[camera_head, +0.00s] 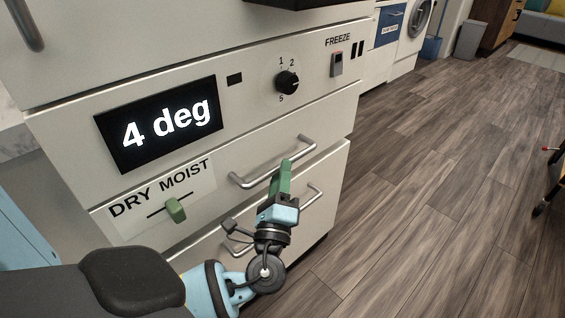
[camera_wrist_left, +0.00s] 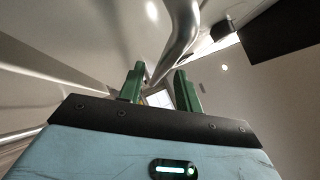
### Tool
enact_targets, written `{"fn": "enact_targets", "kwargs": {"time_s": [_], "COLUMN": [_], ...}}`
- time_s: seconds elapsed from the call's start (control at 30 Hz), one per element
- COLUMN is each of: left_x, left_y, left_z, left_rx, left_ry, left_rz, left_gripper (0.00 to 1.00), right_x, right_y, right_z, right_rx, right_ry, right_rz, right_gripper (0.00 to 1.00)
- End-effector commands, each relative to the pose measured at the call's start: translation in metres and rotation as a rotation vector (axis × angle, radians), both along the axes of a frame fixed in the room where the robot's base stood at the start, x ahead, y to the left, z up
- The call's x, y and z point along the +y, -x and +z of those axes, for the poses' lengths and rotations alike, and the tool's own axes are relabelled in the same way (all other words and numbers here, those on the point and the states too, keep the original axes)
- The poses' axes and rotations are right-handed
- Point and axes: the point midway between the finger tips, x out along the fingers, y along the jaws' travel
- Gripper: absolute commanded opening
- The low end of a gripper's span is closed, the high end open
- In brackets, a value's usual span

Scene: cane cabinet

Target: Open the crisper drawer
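The crisper drawer (camera_head: 330,170) is the white front with the DRY MOIST label and a green slider (camera_head: 175,210). It looks closed, flush with the cabinet. Its metal bar handle (camera_head: 252,182) runs across the front, partly hidden by my left gripper (camera_head: 286,168). The green fingers overlap the middle of the handle. In the left wrist view, the two green fingers (camera_wrist_left: 159,72) stand apart and the handle (camera_wrist_left: 181,35) runs just ahead of the gap between them. I cannot tell whether they touch it. My right gripper is not in view.
Another drawer with a bar handle (camera_head: 314,195) lies below, partly behind my left arm. Above is a panel with a "4 deg" display (camera_head: 160,122), a black knob (camera_head: 287,82) and a freeze switch (camera_head: 337,64). The wooden floor (camera_head: 450,180) to the right is clear.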

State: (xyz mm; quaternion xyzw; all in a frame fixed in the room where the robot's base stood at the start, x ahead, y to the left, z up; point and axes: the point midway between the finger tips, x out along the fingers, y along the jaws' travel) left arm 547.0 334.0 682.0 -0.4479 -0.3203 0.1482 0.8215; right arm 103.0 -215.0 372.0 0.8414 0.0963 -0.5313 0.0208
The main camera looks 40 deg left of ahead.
Motion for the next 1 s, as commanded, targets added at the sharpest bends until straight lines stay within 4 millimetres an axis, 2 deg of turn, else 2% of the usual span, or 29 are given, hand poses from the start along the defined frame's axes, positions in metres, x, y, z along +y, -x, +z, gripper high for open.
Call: {"fn": "enact_targets", "kwargs": {"time_s": [0.2,0.53,0.57,0.8,1.0], "left_x": [0.012,0.014,0.014,0.014,0.014], "left_y": [-0.017,-0.02,-0.02,-0.019,-0.019], "left_z": [0.008,0.01,0.01,0.009,0.009], "left_rx": [0.001,0.002,0.002,0.002,0.002], "left_ry": [-0.001,0.001,0.001,0.001,0.001], "left_rz": [0.0,0.0,0.0,0.0,0.0], "left_gripper": [0.34,0.34,0.33,0.02,0.0], "right_x": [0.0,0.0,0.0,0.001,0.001], "right_y": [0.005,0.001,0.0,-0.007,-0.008], "right_z": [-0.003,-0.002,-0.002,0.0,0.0], "right_rx": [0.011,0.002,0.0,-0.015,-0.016], "right_ry": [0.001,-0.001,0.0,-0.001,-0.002], "right_rz": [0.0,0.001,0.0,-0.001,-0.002], "right_gripper": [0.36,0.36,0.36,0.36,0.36]}}
